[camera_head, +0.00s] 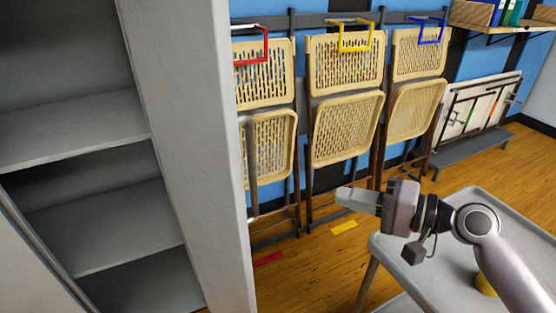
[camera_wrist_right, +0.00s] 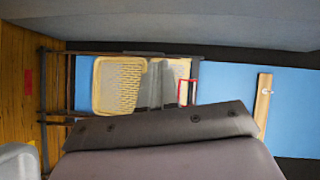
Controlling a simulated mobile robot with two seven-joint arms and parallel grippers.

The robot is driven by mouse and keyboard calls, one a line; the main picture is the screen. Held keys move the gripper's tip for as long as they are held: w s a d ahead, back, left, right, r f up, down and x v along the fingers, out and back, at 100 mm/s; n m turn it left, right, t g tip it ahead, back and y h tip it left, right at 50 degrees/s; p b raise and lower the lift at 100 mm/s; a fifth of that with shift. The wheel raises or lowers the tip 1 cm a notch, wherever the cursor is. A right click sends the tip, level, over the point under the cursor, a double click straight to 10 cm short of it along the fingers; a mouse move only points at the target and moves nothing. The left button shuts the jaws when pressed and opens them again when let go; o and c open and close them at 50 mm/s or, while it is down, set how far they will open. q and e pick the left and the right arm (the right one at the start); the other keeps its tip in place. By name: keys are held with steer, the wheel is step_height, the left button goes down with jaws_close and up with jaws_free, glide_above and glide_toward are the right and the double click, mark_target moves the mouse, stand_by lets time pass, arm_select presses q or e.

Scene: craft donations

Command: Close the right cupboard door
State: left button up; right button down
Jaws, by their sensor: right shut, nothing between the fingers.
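The grey cupboard (camera_head: 95,125) stands open at the left of the head view, its shelves exposed. The right cupboard door (camera_head: 190,130) appears as a tall light grey panel standing open at the right of the shelves. My left gripper is out of view.
Folded tan chairs (camera_head: 345,130) hang on the blue wall behind the gripper, under red, yellow and blue hooks. A grey table (camera_head: 400,260) stands under my right arm. Wooden floor (camera_head: 310,270) with coloured tape is open between door and table.

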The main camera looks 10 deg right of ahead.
step_height(320, 180, up, 9)
steer(key=s+g+y, duration=0.2)
steer(key=y, duration=0.1)
steer(key=s+a+p+x, duration=0.1)
steer(key=p+x, duration=0.3)
steer(key=x, duration=0.9)
steer(key=shift+s+p, duration=0.35)
steer(key=shift+s, duration=0.3)
steer(key=shift+s+a, duration=0.15)
steer(key=shift+a, duration=0.05)
